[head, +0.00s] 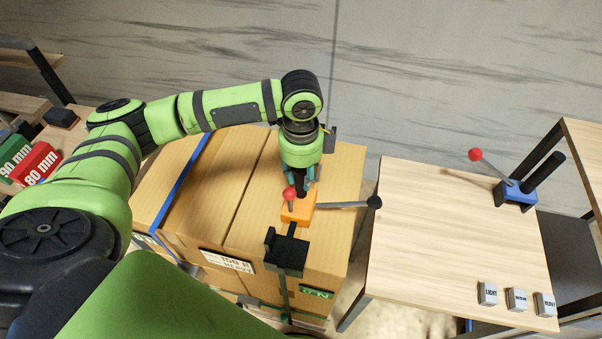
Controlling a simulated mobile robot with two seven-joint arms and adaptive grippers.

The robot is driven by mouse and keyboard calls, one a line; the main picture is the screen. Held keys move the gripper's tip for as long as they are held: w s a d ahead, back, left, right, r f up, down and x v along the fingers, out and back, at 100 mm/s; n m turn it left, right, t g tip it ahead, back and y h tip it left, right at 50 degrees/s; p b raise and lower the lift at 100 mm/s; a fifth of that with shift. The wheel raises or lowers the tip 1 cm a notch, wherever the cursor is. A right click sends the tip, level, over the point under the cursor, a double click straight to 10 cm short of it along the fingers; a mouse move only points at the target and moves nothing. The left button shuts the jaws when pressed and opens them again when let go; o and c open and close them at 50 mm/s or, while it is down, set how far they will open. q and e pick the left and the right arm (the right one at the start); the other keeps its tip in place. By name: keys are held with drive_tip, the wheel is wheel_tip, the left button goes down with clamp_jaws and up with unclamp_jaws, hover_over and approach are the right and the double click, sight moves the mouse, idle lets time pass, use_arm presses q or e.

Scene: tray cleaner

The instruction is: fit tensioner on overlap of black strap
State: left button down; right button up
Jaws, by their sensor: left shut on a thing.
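The orange tensioner (299,211) is on or just above the top of the brown carton, over the line of the black strap; I cannot tell if it touches. It has a red knob, a black upright grip and a grey lever with a black knob pointing right. My left gripper (303,183) points down from above and is shut on the tensioner's upright grip. The overlap is hidden. My right gripper is out of view.
A black block (287,250) sits at the carton's (249,206) front top edge. A blue strap (184,180) crosses the carton further left. The table (440,235) at right bears a blue tool (518,194) and three labelled blocks (517,299); its middle is clear.

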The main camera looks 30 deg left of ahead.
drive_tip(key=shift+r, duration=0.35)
use_arm(q)
drive_tip(key=c, duration=0.8)
unclamp_jaws()
drive_tip(key=shift+s+f, duration=0.15)
drive_tip(key=shift+r, duration=0.4)
wheel_tip(320, 180, up, 12)
drive_tip(key=shift+d+f, duration=0.1)
drive_tip(key=shift+f, duration=0.15)
drive_tip(key=shift+f, duration=0.1)
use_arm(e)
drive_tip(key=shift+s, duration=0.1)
